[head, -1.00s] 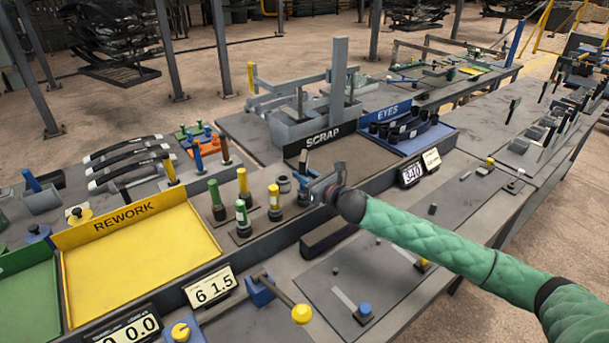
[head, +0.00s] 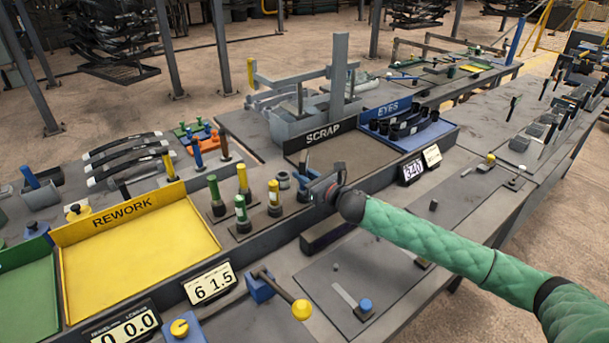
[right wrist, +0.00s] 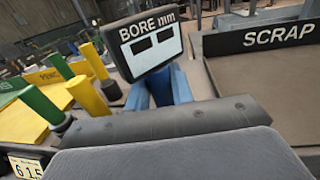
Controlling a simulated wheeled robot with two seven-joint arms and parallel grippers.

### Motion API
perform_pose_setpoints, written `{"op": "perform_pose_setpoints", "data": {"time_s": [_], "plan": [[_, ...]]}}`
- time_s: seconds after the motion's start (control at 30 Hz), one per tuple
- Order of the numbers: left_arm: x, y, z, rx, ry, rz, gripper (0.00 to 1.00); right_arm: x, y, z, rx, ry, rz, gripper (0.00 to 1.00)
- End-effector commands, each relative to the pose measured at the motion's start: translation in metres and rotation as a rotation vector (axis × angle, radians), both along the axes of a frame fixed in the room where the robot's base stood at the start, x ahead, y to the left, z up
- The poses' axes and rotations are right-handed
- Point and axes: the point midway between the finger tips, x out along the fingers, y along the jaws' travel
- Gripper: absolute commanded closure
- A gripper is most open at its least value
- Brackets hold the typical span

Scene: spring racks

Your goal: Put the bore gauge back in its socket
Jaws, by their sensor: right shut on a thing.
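In the head view the bore gauge (head: 303,182) is small and partly hidden by my gripper, above the bench just behind the long dark rail. The gauge's lower end is hidden. My left gripper is not in view.
Green and yellow plug gauges (head: 241,213) stand upright close left of my gripper. The yellow REWORK tray (head: 140,255) lies further left. The SCRAP bin (head: 322,133) is behind, with the blue EYES tray (head: 388,110) to its right. The dark rail (head: 255,247) runs in front.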

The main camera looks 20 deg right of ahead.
Motion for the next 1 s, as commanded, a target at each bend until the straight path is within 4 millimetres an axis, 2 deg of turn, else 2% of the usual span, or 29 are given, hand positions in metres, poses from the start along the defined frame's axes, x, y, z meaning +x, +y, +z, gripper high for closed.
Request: {"op": "perform_pose_setpoints", "data": {"time_s": [0.37,0.4,0.5,0.7,0.97,1.0], "plan": [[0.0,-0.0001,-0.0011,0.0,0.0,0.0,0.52,0.0,0.0001,-0.0019,0.0,0.0,0.0,0.95],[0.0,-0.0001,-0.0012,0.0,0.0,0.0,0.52,0.0,0.0001,-0.002,0.0,0.0,0.0,0.69],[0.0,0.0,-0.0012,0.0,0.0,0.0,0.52,0.0,0.0001,-0.002,0.0,0.0,0.0,0.52],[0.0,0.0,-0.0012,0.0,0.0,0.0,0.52,0.0,0.0,-0.0019,0.0,0.0,0.0,0.52],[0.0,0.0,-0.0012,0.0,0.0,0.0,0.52,-0.0001,0.0,-0.0021,0.0,0.001,0.0,0.01],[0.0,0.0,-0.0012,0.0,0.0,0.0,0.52,-0.0001,0.0,-0.0021,0.0,0.001,0.0,0.0]]}}
